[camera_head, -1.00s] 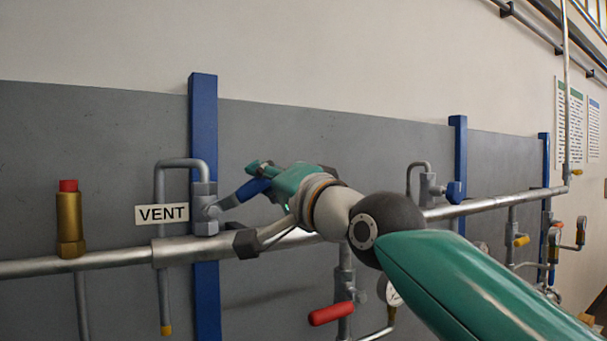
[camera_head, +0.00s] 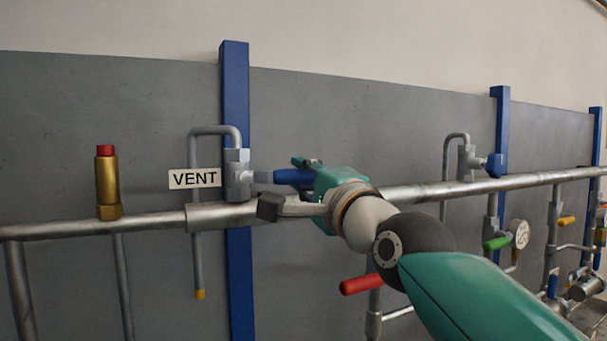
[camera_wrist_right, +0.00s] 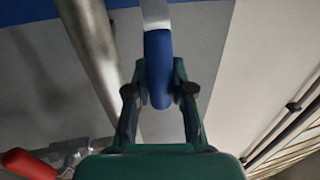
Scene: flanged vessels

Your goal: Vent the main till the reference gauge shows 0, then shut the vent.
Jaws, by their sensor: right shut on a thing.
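The vent valve (camera_head: 238,178) is a grey body on the main pipe (camera_head: 120,225), beside the VENT sign (camera_head: 194,178). Its blue lever (camera_head: 288,177) points right, nearly level. My right gripper (camera_head: 310,176) is shut on the lever's outer part. In the right wrist view the lever (camera_wrist_right: 158,60) lies between the two fingers of the gripper (camera_wrist_right: 160,90). A gauge (camera_head: 520,233) with a white dial is at the right; its reading is too small to tell, and I cannot tell whether it is the reference gauge. My left gripper is out of view.
A red handle (camera_head: 361,284) sits below my right arm. A brass fitting with a red cap (camera_head: 107,182) stands on the pipe at the left. Another blue-handled valve (camera_head: 494,165), a green handle (camera_head: 497,242) and a yellow handle (camera_head: 566,221) are at the right.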

